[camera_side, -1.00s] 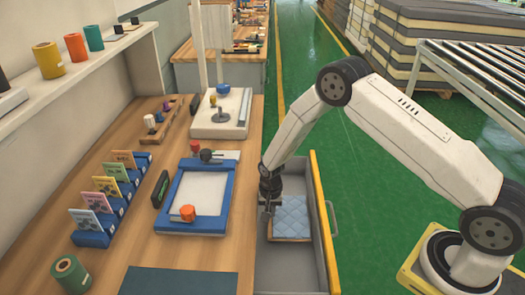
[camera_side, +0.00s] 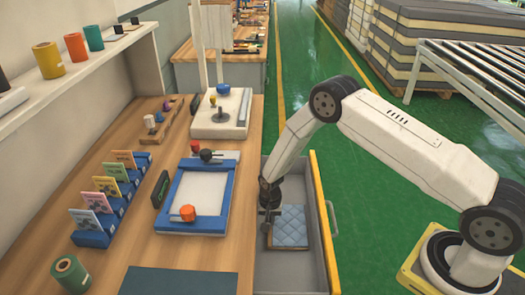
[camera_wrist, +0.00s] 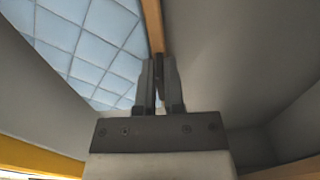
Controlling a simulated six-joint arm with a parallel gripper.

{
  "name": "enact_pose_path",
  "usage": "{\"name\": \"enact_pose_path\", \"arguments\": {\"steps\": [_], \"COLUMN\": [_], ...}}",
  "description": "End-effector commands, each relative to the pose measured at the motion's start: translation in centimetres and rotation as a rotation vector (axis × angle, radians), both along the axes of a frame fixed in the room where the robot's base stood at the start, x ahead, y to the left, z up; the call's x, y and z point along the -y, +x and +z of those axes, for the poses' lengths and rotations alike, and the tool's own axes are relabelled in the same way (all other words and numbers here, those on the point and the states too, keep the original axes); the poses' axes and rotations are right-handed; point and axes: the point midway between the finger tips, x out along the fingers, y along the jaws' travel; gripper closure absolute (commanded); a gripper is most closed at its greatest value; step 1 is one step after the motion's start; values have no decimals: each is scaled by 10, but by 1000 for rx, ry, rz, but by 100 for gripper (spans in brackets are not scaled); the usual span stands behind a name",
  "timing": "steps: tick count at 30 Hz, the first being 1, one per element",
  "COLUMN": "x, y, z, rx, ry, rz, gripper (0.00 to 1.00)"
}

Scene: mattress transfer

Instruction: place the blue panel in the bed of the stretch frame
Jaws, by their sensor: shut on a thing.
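The blue panel (camera_side: 289,228) is a quilted light-blue pad with a wooden-coloured edge. It is inside the grey open drawer (camera_side: 266,277) at the right of the bench. My gripper (camera_side: 268,222) reaches down into the drawer at the panel's left edge. In the wrist view my gripper (camera_wrist: 160,75) is shut on the panel's edge, and the quilted face of the panel (camera_wrist: 85,45) fills the upper left. The stretch frame (camera_side: 172,214) is blue, with an empty pale bed (camera_side: 203,190), and lies flat on the bench. An orange knob (camera_side: 187,213) sits on its near side.
The drawer's yellow front (camera_side: 322,215) and grey walls stand close around the panel. A black-knobbed clamp (camera_side: 207,156) is at the frame's far end. A card rack (camera_side: 92,238) stands left, a white fixture (camera_side: 218,125) behind, and a dark mat (camera_side: 180,281) in front.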

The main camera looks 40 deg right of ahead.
Motion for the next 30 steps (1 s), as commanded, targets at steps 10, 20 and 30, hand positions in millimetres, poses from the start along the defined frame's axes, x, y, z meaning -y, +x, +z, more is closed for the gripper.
{"name": "enact_pose_path", "arguments": {"steps": [10,20,30], "x": [0,0,0], "y": [0,0,1], "z": [-4,-3,5], "rx": [0,0,1], "ry": [0,0,0], "rz": [0,0,0], "gripper": [79,53,53]}}
